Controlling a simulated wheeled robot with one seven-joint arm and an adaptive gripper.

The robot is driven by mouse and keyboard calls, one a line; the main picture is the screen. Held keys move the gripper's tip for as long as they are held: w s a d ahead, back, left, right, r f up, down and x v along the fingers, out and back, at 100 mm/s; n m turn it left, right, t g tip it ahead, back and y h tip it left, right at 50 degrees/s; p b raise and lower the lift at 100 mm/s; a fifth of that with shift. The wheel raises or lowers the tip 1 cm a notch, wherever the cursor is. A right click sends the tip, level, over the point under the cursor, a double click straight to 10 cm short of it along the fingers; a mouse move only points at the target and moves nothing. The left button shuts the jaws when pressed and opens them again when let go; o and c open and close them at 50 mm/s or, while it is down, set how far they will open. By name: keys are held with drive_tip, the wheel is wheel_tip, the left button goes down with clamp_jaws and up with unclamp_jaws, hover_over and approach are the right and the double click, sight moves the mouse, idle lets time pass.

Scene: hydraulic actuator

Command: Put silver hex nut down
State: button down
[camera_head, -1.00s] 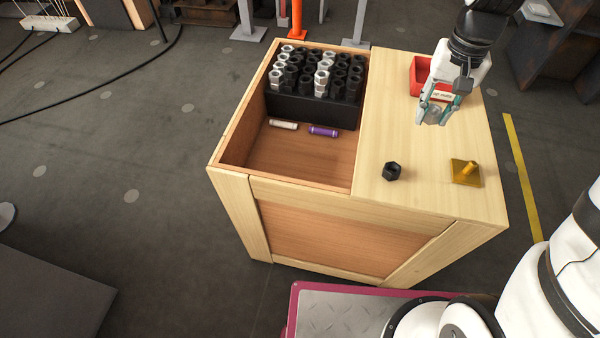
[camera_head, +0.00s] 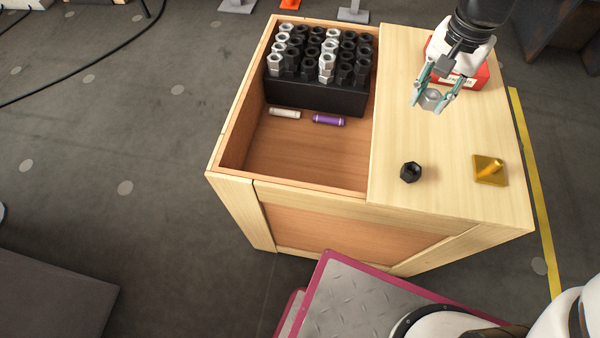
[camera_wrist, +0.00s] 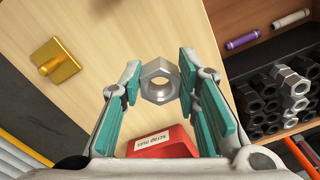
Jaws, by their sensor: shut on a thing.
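The silver hex nut (camera_head: 431,99) is between the fingers of my gripper (camera_head: 432,97), held above the light wooden tabletop (camera_head: 400,130). In the wrist view the nut (camera_wrist: 160,81) sits between the teal finger pads, its round hole facing the camera. My gripper is shut on it. A red box (camera_head: 478,76) labelled "scrap nuts" stands on the tabletop behind my gripper. It also shows in the wrist view (camera_wrist: 172,142), just below the nut in the picture.
A black nut (camera_head: 411,172) and a gold plate with a peg (camera_head: 490,170) are on the tabletop. To the left, an open compartment (camera_head: 300,150) holds a black rack (camera_head: 315,96) with several silver and black nuts, a white cylinder (camera_head: 285,113) and a purple cylinder (camera_head: 328,120).

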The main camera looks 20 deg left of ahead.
drive_tip(key=s+a+f+m+b, duration=0.1)
drive_tip(key=s+a+f+m, duration=0.1)
drive_tip(key=a, duration=0.5)
drive_tip(key=s+a+f+m+b, duration=0.1)
drive_tip(key=s+a+f+b, duration=0.15)
drive_tip(key=a, duration=0.55)
drive_tip(key=m+b, duration=0.3)
drive_tip(key=b, duration=0.6)
hover_over(289, 173)
drive_tip(key=s, duration=0.2)
wheel_tip(289, 173, down, 15)
drive_tip(key=f+b, duration=0.1)
drive_tip(key=f, duration=0.2)
drive_tip(key=f+b, duration=0.1)
drive_tip(key=f, duration=0.2)
drive_tip(key=d+f+b, duration=0.1)
drive_tip(key=f, duration=0.2)
drive_tip(key=shift+w, duration=0.15)
drive_tip(key=shift+f, duration=0.15)
drive_tip(key=c, duration=1.2)
unclamp_jaws()
